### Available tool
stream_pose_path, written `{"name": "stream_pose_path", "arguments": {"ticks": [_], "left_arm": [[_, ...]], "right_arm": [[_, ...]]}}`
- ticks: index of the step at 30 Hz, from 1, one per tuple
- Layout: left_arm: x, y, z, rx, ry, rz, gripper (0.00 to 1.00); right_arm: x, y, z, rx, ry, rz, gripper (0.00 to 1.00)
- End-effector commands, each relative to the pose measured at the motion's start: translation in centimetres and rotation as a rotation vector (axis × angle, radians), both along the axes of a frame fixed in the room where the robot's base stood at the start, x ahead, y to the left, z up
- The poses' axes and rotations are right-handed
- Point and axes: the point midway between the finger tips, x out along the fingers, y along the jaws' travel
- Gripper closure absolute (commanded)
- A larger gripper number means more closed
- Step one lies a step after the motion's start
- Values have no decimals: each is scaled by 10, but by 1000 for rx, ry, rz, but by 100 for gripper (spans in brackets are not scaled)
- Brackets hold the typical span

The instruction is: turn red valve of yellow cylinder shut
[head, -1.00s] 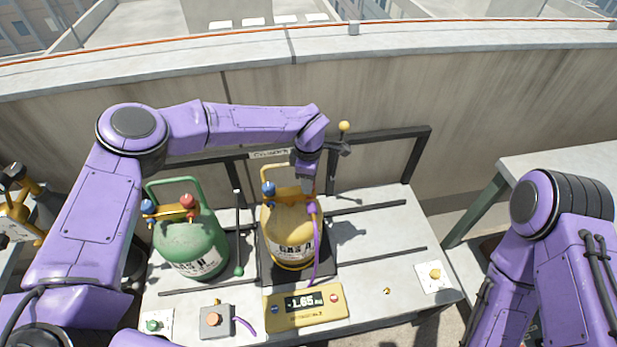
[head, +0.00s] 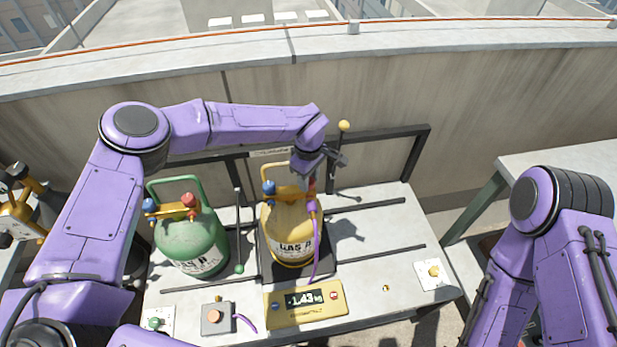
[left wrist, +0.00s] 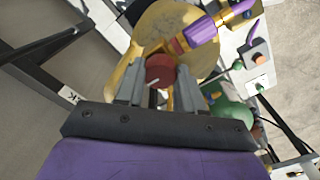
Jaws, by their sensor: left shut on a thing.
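The yellow cylinder (head: 287,232), marked "GAS A", stands on a black scale plate on the bench. It has a blue valve (head: 269,188) on its left and a purple hose (head: 316,240) on its right. My left gripper (head: 309,182) reaches down over the top right of the cylinder. In the left wrist view the red valve (left wrist: 160,69) sits between the two grey fingers, which are shut on it. In the head view the gripper mostly hides this valve. My right arm is at the right edge; its gripper is out of view.
A green cylinder (head: 189,240) with red and blue valves stands close on the left. A yellow display box (head: 305,305) reads about 1.43 in front. A yellow-knobbed lever (head: 343,126) stands behind. The bench right of the cylinder is mostly clear.

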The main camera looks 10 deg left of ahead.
Motion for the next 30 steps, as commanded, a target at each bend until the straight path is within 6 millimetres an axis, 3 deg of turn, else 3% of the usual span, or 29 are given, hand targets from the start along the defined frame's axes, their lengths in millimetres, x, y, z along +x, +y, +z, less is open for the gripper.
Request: {"name": "stream_pose_path", "arguments": {"ticks": [8,9,11,21,23,30], "left_arm": [[2,-1,3,-2,-8,-3,94],[2,-1,3,-2,-7,-3,53],[2,-1,2,-2,-7,-2,37],[1,0,5,-1,-4,-1,37],[2,0,13,-1,-5,0,37],[2,-1,69,0,-8,-1,37]], "right_arm": [[0,0,0,0,0,0,100],[0,0,0,0,0,0,100],[0,0,0,0,0,0,100],[0,0,-3,0,0,0,100],[0,0,-7,0,0,0,100],[0,0,-24,0,0,0,100]]}}
